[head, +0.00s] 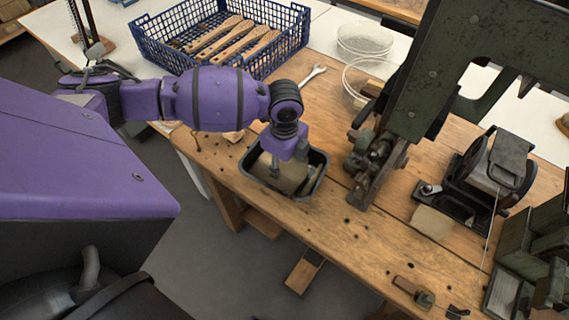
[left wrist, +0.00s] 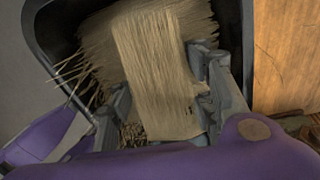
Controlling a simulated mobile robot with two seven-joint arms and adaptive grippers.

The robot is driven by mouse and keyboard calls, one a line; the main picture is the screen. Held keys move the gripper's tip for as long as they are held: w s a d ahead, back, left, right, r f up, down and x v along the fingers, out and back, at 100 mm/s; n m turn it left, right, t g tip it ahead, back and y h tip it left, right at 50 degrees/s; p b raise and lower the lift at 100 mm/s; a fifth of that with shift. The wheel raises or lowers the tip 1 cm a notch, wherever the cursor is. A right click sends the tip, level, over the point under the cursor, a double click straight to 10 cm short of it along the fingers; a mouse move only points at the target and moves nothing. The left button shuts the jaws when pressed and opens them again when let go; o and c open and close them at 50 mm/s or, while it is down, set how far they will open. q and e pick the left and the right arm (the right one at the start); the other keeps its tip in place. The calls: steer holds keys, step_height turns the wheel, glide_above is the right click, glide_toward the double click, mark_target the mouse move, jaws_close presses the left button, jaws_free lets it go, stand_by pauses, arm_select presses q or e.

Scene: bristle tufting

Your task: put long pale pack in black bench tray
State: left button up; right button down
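The black bench tray (head: 317,178) sits at the near left edge of the wooden bench. My left gripper (head: 283,168) points down into it. In the left wrist view the long pale pack (left wrist: 155,75) of straw-like bristle lies between the fingers of my left gripper (left wrist: 165,85), inside the tray's dark wall (left wrist: 52,25). The fingers lie against both long sides of the pack. More pale bristle (left wrist: 95,40) is spread under and beside it, with loose ends at the left. Whether the pack rests fully on what is below is hidden. My right gripper is out of view.
A blue crate (head: 165,58) holds several wooden brush handles behind my arm. A green machine (head: 430,75) stands right of the tray. A pale block (head: 432,222) lies further right.

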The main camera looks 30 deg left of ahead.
arm_select(q)
step_height(320, 180, up, 12)
steer(key=shift+r+p, duration=0.2)
steer(key=shift+p, duration=0.25)
stand_by(0.4)
